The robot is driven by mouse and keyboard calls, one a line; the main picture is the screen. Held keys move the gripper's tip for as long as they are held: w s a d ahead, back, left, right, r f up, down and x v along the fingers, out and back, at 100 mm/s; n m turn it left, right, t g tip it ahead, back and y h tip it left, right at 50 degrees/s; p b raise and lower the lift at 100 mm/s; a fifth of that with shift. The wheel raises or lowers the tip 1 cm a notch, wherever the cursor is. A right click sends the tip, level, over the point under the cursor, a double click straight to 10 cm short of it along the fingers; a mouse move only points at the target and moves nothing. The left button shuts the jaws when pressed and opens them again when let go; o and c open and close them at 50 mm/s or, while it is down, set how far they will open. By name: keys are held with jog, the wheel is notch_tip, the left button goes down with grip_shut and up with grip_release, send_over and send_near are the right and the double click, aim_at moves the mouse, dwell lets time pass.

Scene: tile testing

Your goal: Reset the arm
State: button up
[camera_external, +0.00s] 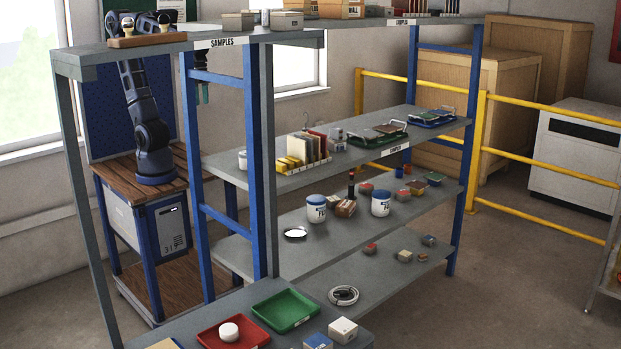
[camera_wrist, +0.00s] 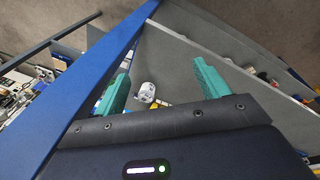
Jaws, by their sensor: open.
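My arm stands on a wood-topped cart (camera_external: 110,172) at the left, behind the shelving, and bends over at the top. My gripper (camera_external: 202,93) hangs fingers-down beside a blue shelf upright, partly hidden by the rack. In the wrist view its two teal fingers (camera_wrist: 162,85) are spread wide apart with nothing held between them. A white cylindrical item (camera_wrist: 146,92) shows beyond the fingers, on or near a grey shelf, and does not touch them.
A blue upright (camera_wrist: 105,80) crosses close to the left finger in the wrist view. The grey shelving (camera_external: 330,160) carries trays, tubs and small boxes. Yellow rails (camera_external: 540,157) and wooden crates (camera_external: 470,85) stand at the right. Open floor (camera_external: 520,280) lies in front of the rails.

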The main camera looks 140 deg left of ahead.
jog(key=s+d+f+m+t, duration=0.2)
jog(key=s+d+f+m, duration=0.1)
jog(key=s+d+m, duration=0.4)
jog(key=shift+s+d+f+t+y, duration=0.15)
jog(key=shift+s+d+t+y, duration=0.2)
jog(key=shift+s+d, duration=0.5)
